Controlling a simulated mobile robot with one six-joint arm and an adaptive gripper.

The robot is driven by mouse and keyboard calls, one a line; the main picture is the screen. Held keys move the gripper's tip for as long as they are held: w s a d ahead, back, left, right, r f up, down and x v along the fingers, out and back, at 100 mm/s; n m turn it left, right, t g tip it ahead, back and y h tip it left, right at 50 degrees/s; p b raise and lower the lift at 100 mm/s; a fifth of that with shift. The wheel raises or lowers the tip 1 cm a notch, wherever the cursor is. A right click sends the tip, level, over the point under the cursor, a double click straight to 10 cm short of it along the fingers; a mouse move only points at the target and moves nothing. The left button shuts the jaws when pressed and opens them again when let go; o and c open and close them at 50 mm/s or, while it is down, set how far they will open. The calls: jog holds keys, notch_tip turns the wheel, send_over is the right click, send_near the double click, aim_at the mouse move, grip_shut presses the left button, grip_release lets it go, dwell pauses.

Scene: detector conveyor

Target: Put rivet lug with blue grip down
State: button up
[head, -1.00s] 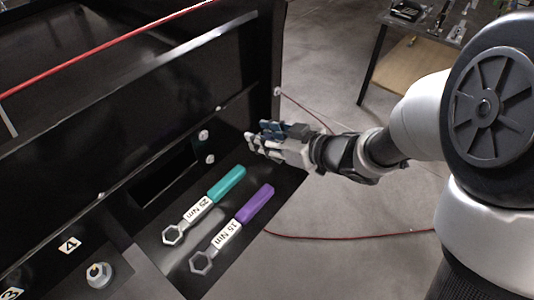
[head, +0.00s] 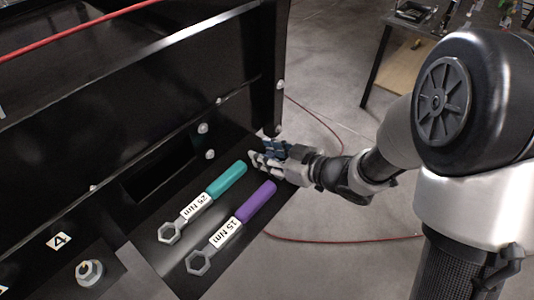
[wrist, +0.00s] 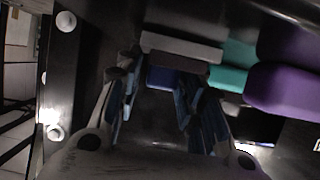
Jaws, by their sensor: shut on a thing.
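My gripper (head: 268,158) is low over the right end of the black shelf, beyond the handle ends of two other wrenches. In the wrist view, a dark blue piece (wrist: 165,78) shows between my two fingers (wrist: 155,100), and I take it as the blue grip of the rivet lug. The fingers are closed around it. The rest of the lug is hidden in both views. I cannot tell whether it touches the shelf.
A teal-handled wrench (head: 227,180) marked 25 Nm and a purple-handled wrench (head: 256,202) marked 15 Nm lie side by side on the shelf (head: 178,262). A black upright post (head: 272,70) with bolts stands close behind my gripper. A red cable (head: 340,240) lies on the floor.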

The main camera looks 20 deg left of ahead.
jog(key=o, duration=1.2)
jog(key=shift+f, duration=0.1)
jog(key=shift+o, duration=0.2)
jog(key=shift+d+r, duration=0.15)
jog(key=shift+r, duration=0.15)
jog(key=p+v, duration=0.4)
jog(key=v, duration=0.7)
jog(key=shift+s+d, duration=0.2)
jog(key=shift+d, duration=0.15)
